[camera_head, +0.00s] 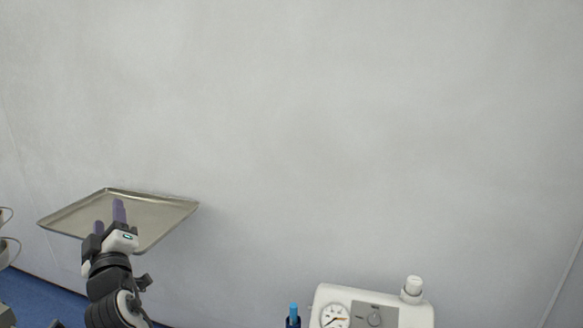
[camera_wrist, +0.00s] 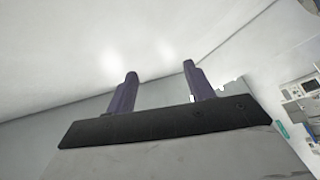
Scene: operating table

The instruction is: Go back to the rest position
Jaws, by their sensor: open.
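My gripper (camera_head: 109,217) is at the lower left of the head view, in front of a metal tray. Its two purple fingers point up and stand apart, with nothing seen between them. In the wrist view my gripper (camera_wrist: 161,84) also shows both fingers spread and empty, with pale wall and ceiling behind them.
The shallow metal tray (camera_head: 165,215) is behind my gripper against the pale wall. A white device with a gauge (camera_head: 335,316) stands at the bottom right of centre, beside a blue-topped item (camera_head: 294,311). Wall equipment (camera_wrist: 300,105) shows at the right of the wrist view.

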